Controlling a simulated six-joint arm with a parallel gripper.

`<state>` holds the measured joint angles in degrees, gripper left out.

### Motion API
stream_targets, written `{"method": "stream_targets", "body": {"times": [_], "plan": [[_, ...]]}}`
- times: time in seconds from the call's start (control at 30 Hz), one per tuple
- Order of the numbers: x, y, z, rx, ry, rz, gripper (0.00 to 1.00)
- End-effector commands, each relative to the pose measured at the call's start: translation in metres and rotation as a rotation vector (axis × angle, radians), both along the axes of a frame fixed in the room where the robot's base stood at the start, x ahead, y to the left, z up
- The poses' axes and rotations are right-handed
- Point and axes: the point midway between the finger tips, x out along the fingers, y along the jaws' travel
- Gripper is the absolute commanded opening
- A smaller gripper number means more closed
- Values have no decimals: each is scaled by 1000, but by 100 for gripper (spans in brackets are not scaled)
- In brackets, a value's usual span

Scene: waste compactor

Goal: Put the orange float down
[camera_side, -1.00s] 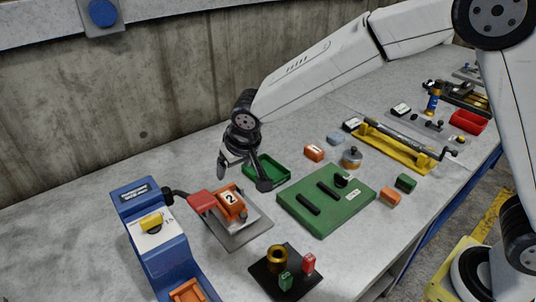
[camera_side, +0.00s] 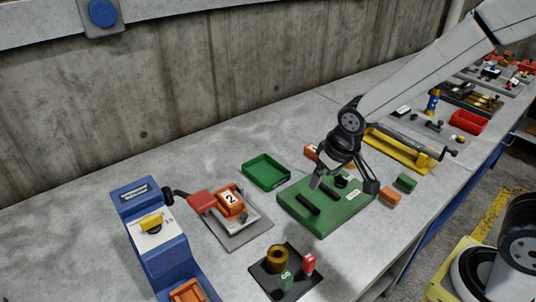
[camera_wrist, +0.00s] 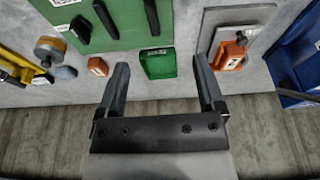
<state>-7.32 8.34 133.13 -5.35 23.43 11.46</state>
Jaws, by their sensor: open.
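An orange piece marked 2 (camera_side: 229,201) sits on a grey plate (camera_side: 243,236), beside a red-ended lever (camera_side: 201,202). It also shows in the wrist view (camera_wrist: 231,52). An orange block with a white label (camera_side: 311,152) lies on the bench, partly hidden by my gripper. Another orange block (camera_side: 390,197) lies right of the green board. I cannot tell which of these is the float. My gripper (camera_side: 344,186) is open and empty above the green board (camera_side: 319,228), apart from the orange pieces.
An empty-looking green tray (camera_side: 267,173) lies behind the board. A blue machine (camera_side: 163,262) with a yellow knob stands at left. A dark plate (camera_side: 270,284) holds a brass ring and small blocks. A yellow-based fixture (camera_side: 400,153) lies right. Bench at back left is bare.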

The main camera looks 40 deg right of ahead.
Motion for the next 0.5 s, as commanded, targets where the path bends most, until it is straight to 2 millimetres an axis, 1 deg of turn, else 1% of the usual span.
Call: {"method": "stream_targets", "body": {"times": [0.03, 0.1, 0.23, 0.33, 0.5], "plan": [[-16, -11, -2, 2, 7, -8, 88], [-34, -21, -6, 3, 18, -9, 88], [-59, -34, -11, 5, 30, -10, 88], [-69, -38, -13, 5, 34, -9, 88], [-74, -39, -15, 5, 36, -8, 88]]}}
